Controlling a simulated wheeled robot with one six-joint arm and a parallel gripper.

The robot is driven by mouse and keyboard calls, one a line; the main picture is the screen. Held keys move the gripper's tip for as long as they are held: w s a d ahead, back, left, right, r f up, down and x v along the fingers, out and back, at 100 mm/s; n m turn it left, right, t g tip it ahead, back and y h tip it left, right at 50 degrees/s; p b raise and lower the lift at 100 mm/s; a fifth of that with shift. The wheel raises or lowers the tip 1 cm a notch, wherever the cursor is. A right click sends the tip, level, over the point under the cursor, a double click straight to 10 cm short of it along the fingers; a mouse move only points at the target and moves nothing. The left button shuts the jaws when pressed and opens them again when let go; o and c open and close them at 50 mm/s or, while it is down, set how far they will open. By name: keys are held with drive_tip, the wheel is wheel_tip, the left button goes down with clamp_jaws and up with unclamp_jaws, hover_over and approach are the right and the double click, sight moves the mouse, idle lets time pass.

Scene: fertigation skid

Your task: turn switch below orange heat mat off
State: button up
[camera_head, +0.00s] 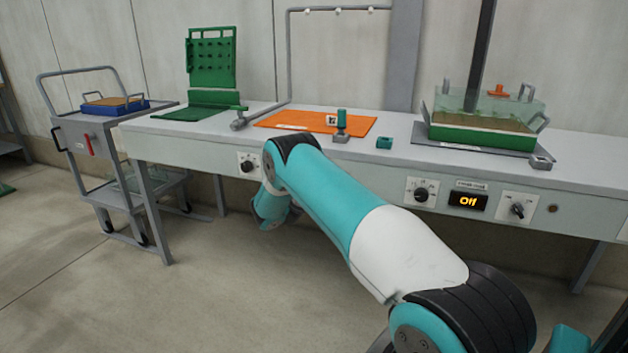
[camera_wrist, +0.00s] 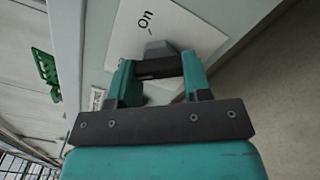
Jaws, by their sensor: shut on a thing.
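The orange heat mat (camera_head: 315,122) lies flat on the bench top. In the wrist view a grey switch knob (camera_wrist: 158,50) sits on a white plate (camera_wrist: 195,35) with the label "On" beside it. My gripper (camera_wrist: 160,68) is shut on this knob, one teal finger on each side. In the head view my arm hides the gripper and the held knob. A dark knob on a white plate (camera_head: 247,166) shows on the bench front, left of my arm. Where the held knob's pointer stands is hard to tell.
A green pegboard (camera_head: 211,57) and a green tray (camera_head: 470,136) stand on the bench. A cart (camera_head: 95,130) stands left.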

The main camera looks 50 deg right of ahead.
drive_tip(key=shift+a+f+n, duration=0.1)
drive_tip(key=shift+n, duration=0.5)
drive_tip(key=o, duration=0.9)
drive_tip(key=shift+b+v, duration=7.6)
drive_tip(key=shift+v, duration=1.05)
